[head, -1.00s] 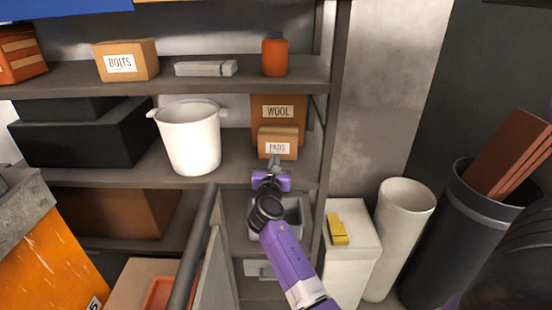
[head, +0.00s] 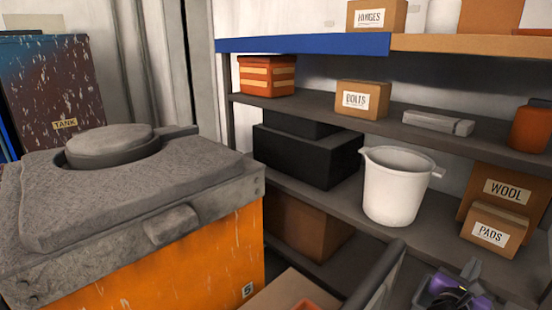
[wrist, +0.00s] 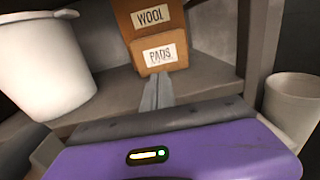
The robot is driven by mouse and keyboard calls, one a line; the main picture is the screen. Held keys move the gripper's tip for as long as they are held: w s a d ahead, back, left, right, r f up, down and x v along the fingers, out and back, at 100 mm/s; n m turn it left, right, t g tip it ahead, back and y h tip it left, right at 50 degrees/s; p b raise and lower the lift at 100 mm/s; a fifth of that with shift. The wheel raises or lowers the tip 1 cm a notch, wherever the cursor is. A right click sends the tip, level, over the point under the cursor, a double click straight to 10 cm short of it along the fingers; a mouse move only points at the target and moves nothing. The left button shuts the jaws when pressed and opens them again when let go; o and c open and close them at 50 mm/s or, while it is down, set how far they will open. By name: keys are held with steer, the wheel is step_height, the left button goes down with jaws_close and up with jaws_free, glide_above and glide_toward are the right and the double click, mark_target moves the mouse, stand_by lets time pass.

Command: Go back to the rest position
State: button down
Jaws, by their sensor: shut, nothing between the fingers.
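My gripper (wrist: 157,93) shows in the wrist view with its two grey fingers together and nothing between them. It points toward the small cardboard PADS box (wrist: 160,54) and the larger WOOL box (wrist: 148,20) behind it. In the head view my gripper (head: 471,268) is at the lower right, in front of the shelf and below the PADS box (head: 494,231). Most of my arm is cut off by the bottom edge there. I cannot tell the exact gap between the fingertips and the shelf edge.
A white pot (head: 393,186) stands on the middle shelf (head: 345,205), left of my gripper. A grey bar (head: 378,272) rises close to my gripper's left. An orange cabinet with a grey top (head: 205,250) fills the lower left. A pale bin (wrist: 294,100) stands at right.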

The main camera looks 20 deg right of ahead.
steer(key=w+a+m+t+y, duration=0.3)
steer(key=w+a+m+t, duration=0.1)
steer(key=a+m+t, duration=0.25)
steer(key=s+a+f+m+t+y, duration=0.2)
steer(key=a+m+y, duration=0.15)
steer(key=a, duration=0.55)
steer(key=s+a+f+m+t+y, duration=0.2)
steer(key=a+m+t+y, duration=0.15)
steer(key=a, duration=0.55)
steer(key=s+a+m+g+y, duration=0.1)
steer(key=s+a+m+y, duration=0.2)
steer(key=s+a, duration=0.5)
steer(key=s+a+m+g+y+b, duration=0.1)
steer(key=s+a+m+y, duration=0.3)
steer(key=s+a, duration=0.5)
steer(key=s+f+m, duration=0.1)
steer(key=s, duration=0.5)
steer(key=shift+a, duration=0.2)
steer(key=shift+s+r, duration=0.1)
